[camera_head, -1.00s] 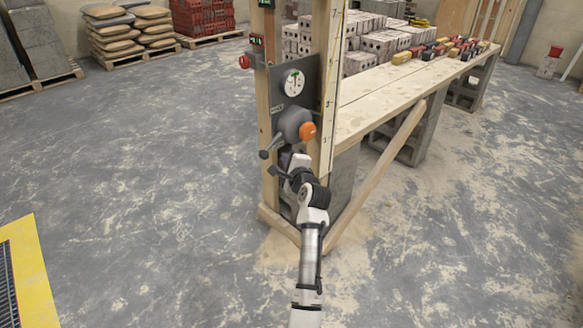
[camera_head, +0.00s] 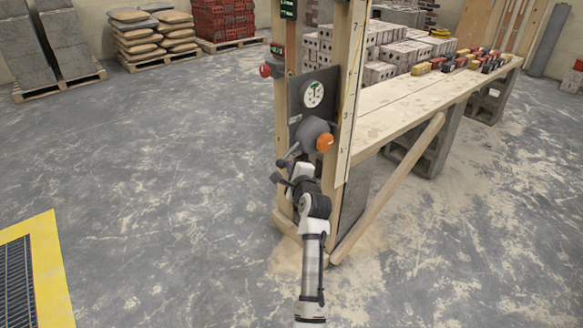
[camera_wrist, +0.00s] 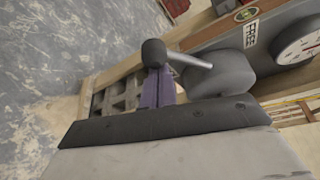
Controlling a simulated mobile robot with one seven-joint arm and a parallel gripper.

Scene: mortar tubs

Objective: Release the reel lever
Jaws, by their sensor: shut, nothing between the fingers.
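The reel (camera_head: 312,133) is a grey hub on the wooden post, with an orange knob (camera_head: 325,143) on its right. Its lever (camera_head: 291,156) slants down-left to a dark round end. In the wrist view, the lever's metal rod (camera_wrist: 191,61) runs from the grey hub (camera_wrist: 222,75) to a dark knob (camera_wrist: 153,52). My gripper (camera_head: 284,180) is low in front of the post, just below the lever. Its purple fingers (camera_wrist: 158,84) are shut and empty, with their tips close beneath the knob in the picture. I cannot tell whether they touch it.
A dial (camera_head: 313,94) sits above the reel; beside it a label (camera_wrist: 246,14) seems to read FREE. A red button (camera_head: 265,71) is on the post's left. The workbench (camera_head: 405,98) and diagonal brace (camera_head: 390,187) stand right. Floor at left is open.

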